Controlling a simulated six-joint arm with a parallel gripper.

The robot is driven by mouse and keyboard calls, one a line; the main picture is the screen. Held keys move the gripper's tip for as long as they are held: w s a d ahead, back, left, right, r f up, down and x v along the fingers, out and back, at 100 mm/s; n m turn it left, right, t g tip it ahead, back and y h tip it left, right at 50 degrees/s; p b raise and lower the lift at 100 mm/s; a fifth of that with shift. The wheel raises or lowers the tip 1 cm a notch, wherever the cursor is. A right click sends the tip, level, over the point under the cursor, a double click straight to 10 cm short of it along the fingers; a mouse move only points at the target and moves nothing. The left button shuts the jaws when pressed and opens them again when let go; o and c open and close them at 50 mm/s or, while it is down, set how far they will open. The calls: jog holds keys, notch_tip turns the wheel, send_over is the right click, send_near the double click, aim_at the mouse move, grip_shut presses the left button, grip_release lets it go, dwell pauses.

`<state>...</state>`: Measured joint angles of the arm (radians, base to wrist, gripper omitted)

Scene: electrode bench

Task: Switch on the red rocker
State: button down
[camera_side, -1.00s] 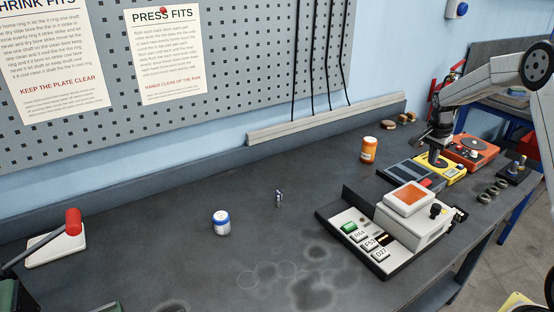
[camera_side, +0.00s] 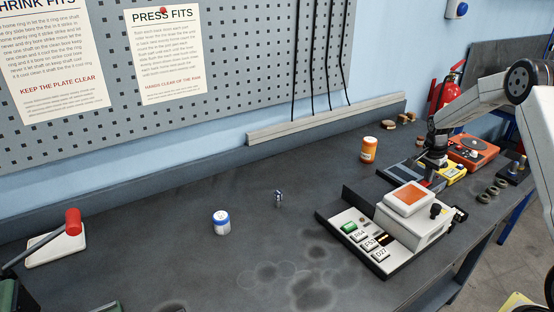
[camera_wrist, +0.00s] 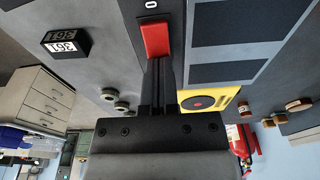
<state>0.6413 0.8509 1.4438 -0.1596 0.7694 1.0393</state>
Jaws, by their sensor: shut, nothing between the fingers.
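The red rocker (camera_wrist: 155,39) sits in a black strip in the wrist view, with a white label marked 0 (camera_wrist: 151,4) beyond it. My gripper (camera_wrist: 157,62) is shut and empty, its fingertips at the near end of the rocker in the picture. I cannot tell whether they touch it. In the side view my gripper (camera_side: 429,182) points down just behind the grey box with the orange top (camera_side: 409,198). The rocker is mostly hidden there by the fingers and the box. Which way the rocker is tipped is not clear.
A panel with a green button (camera_side: 349,227) and label tiles stands in front. A yellow unit (camera_side: 455,172), an orange unit (camera_side: 474,150) and several dark rings (camera_side: 490,192) lie to the right. An orange jar (camera_side: 368,149) stands behind. The bench's middle is mostly clear.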

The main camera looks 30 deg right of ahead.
jog(key=shift+f, duration=0.1)
jog(key=shift+d+f+y, duration=0.15)
jog(key=shift+y, duration=0.15)
jog(key=shift+a, duration=0.85)
jog(key=shift+r, duration=0.35)
notch_tip(320, 180, up, 14)
jog(key=a, duration=0.2)
jog(key=shift+f, duration=0.2)
dwell(0.3)
